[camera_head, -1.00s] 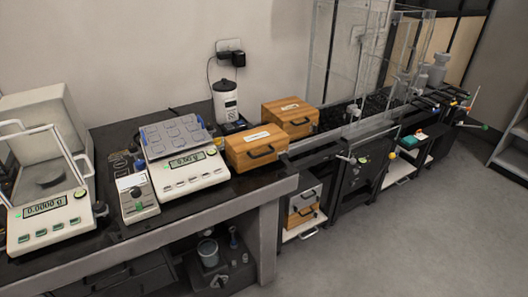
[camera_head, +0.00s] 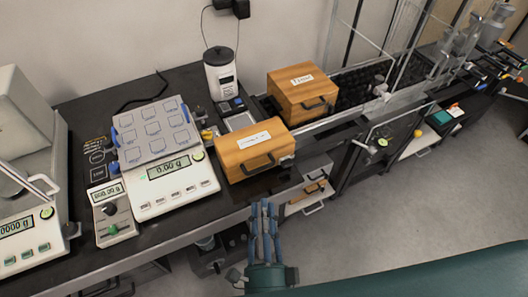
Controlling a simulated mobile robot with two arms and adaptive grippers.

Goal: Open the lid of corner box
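A wooden box (camera_head: 236,147) with a white label on its lid and a dark handle on its front stands at the table's front right corner. Its lid is closed. A second wooden box (camera_head: 316,87), also labelled and closed, stands behind it to the right; I cannot tell by label which one is the corner box. My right gripper (camera_head: 264,203) is in front of and below the nearer box, past the table edge, with its fingers pointing toward it and apart from it. Its finger gap is not clear. My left gripper is out of view.
A balance (camera_head: 172,190) with a grey tray (camera_head: 153,130) stands left of the nearer box. A white canister (camera_head: 221,75) stands behind. Clear-walled framing (camera_head: 400,45) rises at the right. Open floor lies right of the table (camera_head: 230,222).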

